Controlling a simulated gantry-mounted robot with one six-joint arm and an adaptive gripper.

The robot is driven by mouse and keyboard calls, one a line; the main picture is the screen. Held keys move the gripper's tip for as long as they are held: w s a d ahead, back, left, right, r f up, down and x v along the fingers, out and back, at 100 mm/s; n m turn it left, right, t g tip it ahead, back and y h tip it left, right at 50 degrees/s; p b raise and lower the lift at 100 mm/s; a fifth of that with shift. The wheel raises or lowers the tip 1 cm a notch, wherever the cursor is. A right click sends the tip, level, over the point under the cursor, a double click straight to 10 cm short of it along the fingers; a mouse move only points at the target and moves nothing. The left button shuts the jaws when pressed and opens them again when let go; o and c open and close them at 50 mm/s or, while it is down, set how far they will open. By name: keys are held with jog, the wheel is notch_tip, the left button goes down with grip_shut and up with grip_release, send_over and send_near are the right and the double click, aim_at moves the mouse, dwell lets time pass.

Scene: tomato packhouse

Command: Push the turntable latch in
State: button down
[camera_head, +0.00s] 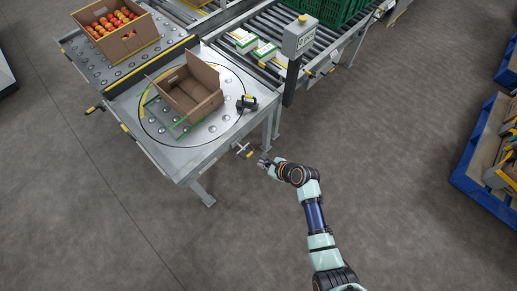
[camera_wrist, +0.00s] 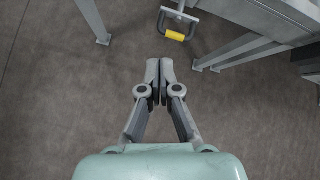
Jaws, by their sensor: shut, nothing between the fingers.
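The turntable (camera_head: 218,123) is a round disc with ball rollers set in the grey metal table. An open, empty cardboard box (camera_head: 182,100) stands on it. A latch with a yellow grip (camera_head: 248,154) sticks out from the table's near right edge. The same yellow grip (camera_wrist: 175,36) shows in the wrist view, on a grey bracket beyond my fingertips. My gripper (camera_head: 264,162) is just right of the latch and apart from it. In the wrist view my gripper (camera_wrist: 160,65) is shut and empty, its fingers pointing towards the latch with a gap between.
Table legs (camera_wrist: 101,38) stand on both sides of the latch in the wrist view. A grey control box (camera_head: 299,38) on a post stands beside the roller conveyor (camera_head: 280,58). A box of tomatoes (camera_head: 110,43) stands back left. The floor around my arm is clear.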

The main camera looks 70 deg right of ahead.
jog(key=s+m, duration=0.1)
jog(key=s+f+m, duration=0.1)
jog(key=s+d+f+m, duration=0.1)
jog(key=s+m, duration=0.1)
jog(key=shift+d+f+h, duration=0.1)
jog(key=shift+h, duration=0.2)
jog(key=w+r+b+x, duration=0.1)
jog(key=b+x, duration=0.8)
jog(key=x, duration=0.4)
jog(key=shift+w+d, duration=0.25)
jog(key=shift+d, duration=0.05)
jog(key=shift+r, duration=0.15)
